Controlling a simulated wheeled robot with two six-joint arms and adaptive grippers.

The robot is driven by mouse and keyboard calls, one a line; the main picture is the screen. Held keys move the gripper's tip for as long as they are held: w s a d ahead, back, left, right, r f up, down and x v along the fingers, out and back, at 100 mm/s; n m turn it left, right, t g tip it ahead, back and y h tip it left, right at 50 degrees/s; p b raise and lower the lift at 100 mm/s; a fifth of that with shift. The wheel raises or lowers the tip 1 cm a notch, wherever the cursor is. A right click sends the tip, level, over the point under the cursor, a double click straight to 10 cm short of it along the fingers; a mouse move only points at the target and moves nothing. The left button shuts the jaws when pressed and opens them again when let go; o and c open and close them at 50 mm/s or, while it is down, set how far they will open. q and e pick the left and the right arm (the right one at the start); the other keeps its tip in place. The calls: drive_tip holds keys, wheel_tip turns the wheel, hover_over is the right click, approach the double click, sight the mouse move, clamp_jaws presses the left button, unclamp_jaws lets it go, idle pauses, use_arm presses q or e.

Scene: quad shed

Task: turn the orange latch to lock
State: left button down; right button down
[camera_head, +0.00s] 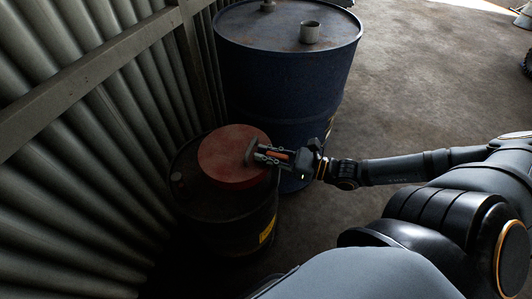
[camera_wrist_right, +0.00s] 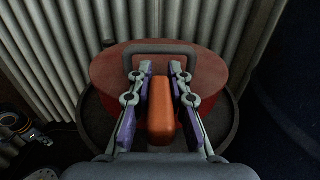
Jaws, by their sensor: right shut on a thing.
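The orange latch (camera_wrist_right: 161,108) lies between the fingers of my right gripper (camera_wrist_right: 160,70) in the right wrist view. The fingers are shut on it, one on each side. In the head view my right gripper (camera_head: 256,152) reaches in from the right over a round red lid (camera_head: 221,150), with a strip of orange showing between its fingers. The red lid also shows in the right wrist view (camera_wrist_right: 110,68), with a grey bar handle (camera_wrist_right: 160,46) just beyond the fingertips. The latch's far end is partly hidden by the fingers in the head view.
The red lid sits on a dark drum (camera_head: 225,225) with a yellow label. A larger blue drum (camera_head: 280,85) stands behind it, with a small cup-like piece (camera_head: 309,32) on top. A corrugated metal wall (camera_head: 75,150) is close on the left. Open floor (camera_head: 430,90) lies to the right.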

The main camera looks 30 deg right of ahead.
idle(0.4)
drive_tip(key=c, duration=1.2)
unclamp_jaws()
